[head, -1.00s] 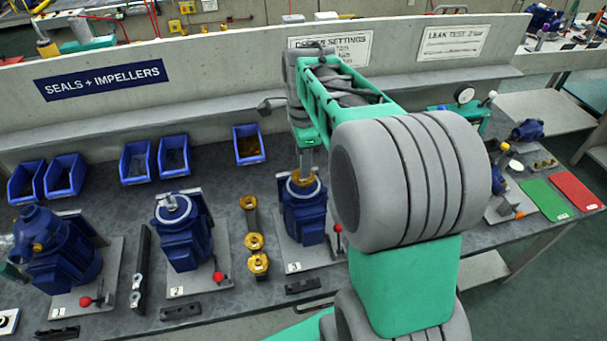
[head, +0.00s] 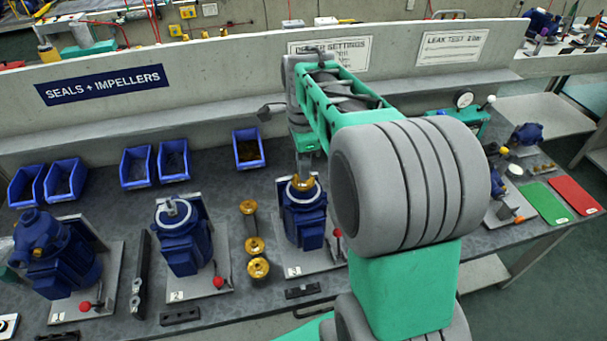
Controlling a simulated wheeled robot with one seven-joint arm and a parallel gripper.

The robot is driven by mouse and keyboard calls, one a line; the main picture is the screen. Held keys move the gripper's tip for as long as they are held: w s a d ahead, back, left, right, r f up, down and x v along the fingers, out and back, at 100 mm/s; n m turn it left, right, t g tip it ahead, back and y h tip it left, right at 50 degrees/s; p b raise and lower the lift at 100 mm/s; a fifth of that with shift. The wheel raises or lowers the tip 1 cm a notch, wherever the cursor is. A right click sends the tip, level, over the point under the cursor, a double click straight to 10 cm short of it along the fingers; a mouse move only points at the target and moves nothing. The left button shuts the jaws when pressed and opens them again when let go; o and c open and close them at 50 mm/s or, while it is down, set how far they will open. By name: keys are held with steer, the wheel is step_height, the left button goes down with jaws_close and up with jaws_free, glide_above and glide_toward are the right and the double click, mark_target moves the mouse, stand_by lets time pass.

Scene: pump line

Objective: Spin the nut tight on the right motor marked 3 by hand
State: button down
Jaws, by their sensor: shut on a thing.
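The right motor (head: 304,223) is blue and stands upright on a light plate marked 3. A brass-coloured nut (head: 303,184) sits at its top. My gripper (head: 303,176) points down from above and is shut on the nut. The fingertips are small in this view, and the nut's thread and seat are hidden. My arm hides the area just right of this motor.
Motors marked 1 (head: 58,258) and 2 (head: 181,238) stand to the left. A red-knobbed lever (head: 336,233) stands at the right motor's plate. Brass parts (head: 254,245) lie between motors 2 and 3. Blue bins (head: 248,150) line the back.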

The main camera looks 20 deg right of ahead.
steer(key=m+p, duration=0.1)
steer(key=m, duration=0.3)
steer(key=shift+r, duration=0.1)
steer(key=m, duration=0.3)
steer(key=shift+m, duration=0.6)
steer(key=m+p, duration=0.1)
steer(key=m, duration=0.2)
steer(key=shift+m, duration=1.5)
